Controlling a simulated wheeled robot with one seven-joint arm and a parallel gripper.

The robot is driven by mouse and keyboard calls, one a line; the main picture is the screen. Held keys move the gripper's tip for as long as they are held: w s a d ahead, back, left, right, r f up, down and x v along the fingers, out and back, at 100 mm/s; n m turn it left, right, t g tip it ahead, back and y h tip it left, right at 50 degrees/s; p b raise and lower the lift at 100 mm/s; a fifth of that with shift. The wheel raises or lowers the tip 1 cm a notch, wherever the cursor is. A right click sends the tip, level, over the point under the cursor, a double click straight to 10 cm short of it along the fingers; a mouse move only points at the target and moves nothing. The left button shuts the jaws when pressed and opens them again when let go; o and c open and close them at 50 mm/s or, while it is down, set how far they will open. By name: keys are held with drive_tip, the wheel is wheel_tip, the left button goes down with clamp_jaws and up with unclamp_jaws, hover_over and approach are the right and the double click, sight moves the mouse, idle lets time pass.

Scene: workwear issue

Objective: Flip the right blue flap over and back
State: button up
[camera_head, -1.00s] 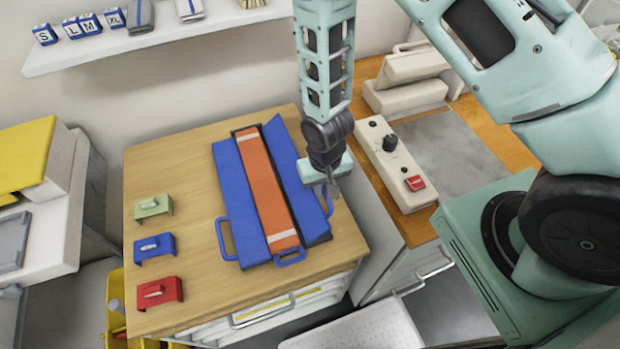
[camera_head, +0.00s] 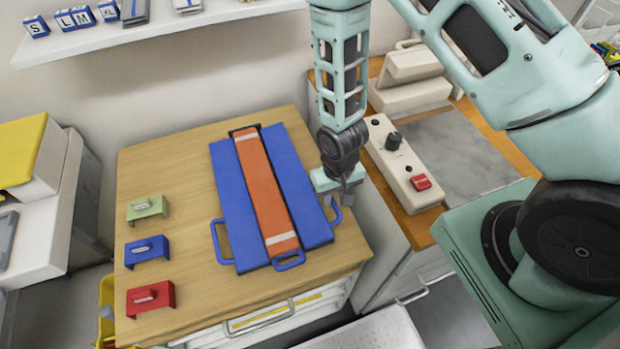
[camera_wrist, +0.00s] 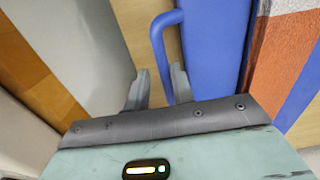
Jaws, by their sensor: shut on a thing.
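The folding board (camera_head: 264,190) lies on the wooden cabinet top, with an orange middle strip and a blue flap on each side. The right blue flap (camera_head: 300,185) looks flat, level with the left blue flap (camera_head: 236,205). My gripper (camera_head: 345,194) is at the right flap's outer edge, shut on its blue loop handle (camera_head: 336,215). In the wrist view, the handle (camera_wrist: 157,38) runs down between the fingers of my gripper (camera_wrist: 160,88), beside the right flap (camera_wrist: 215,50). The fingertips' exact contact is partly hidden.
Green (camera_head: 147,207), blue (camera_head: 147,251) and red (camera_head: 151,298) holders stand left of the board. A white control box (camera_head: 398,165) with a knob and red switch stands on the neighbouring counter to the right. A shelf (camera_head: 150,40) hangs above.

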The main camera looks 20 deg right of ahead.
drive_tip(key=shift+o, duration=0.8)
drive_tip(key=shift+d, duration=0.15)
drive_tip(key=shift+w, duration=0.1)
drive_tip(key=shift+r, duration=0.1)
wheel_tip(320, 180, up, 3)
drive_tip(key=shift+f+p, duration=0.1)
drive_tip(key=shift+p, duration=1.05)
drive_tip(key=shift+o, duration=0.7)
drive_tip(key=shift+r+p, duration=0.6)
drive_tip(key=shift+r, duration=0.2)
drive_tip(key=shift+r+p, duration=0.3)
drive_tip(key=shift+r, duration=0.1)
drive_tip(key=shift+c, duration=0.7)
wheel_tip(320, 180, up, 3)
drive_tip(key=shift+f+p, duration=0.2)
drive_tip(key=shift+p, duration=0.75)
